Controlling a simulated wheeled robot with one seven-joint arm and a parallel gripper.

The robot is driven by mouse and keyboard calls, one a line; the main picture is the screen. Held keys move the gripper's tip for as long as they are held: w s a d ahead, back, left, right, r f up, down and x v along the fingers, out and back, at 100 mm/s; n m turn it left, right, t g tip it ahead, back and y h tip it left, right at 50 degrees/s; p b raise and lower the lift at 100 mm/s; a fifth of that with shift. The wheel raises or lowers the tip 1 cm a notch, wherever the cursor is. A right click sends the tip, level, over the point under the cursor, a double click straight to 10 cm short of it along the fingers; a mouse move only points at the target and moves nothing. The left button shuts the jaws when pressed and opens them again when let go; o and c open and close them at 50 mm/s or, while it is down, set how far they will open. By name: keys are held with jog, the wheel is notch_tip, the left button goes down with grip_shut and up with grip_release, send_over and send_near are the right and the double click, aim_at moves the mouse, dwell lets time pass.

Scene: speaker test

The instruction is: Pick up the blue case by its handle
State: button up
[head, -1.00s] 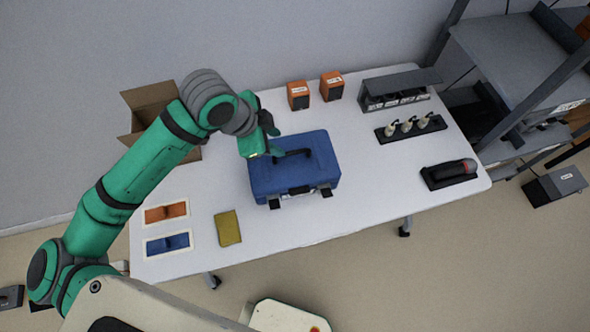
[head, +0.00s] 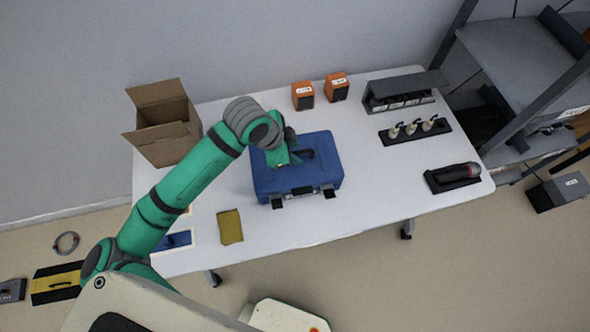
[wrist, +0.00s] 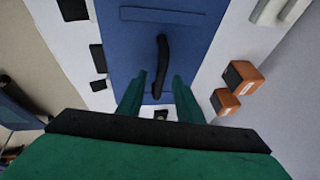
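The blue case (head: 318,178) lies flat on the white table, with its dark latches toward the near edge. Its black handle (head: 305,154) is on the top face and also shows in the wrist view (wrist: 162,58). My gripper (head: 283,160) is over the left part of the case, close to the handle's left end. In the wrist view my gripper's two green fingers (wrist: 157,84) are apart, and the near end of the handle appears between their tips. I cannot tell how high the fingertips are above the case.
Two orange boxes (head: 303,96) stand behind the case. An open cardboard box (head: 165,142) is at the back left. A yellow cloth-like piece (head: 230,227) lies at the near left. A black tray with several small bottles (head: 415,131) is at the right.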

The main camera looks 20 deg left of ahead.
jog(key=shift+c, duration=0.6)
grip_shut()
dwell(0.8)
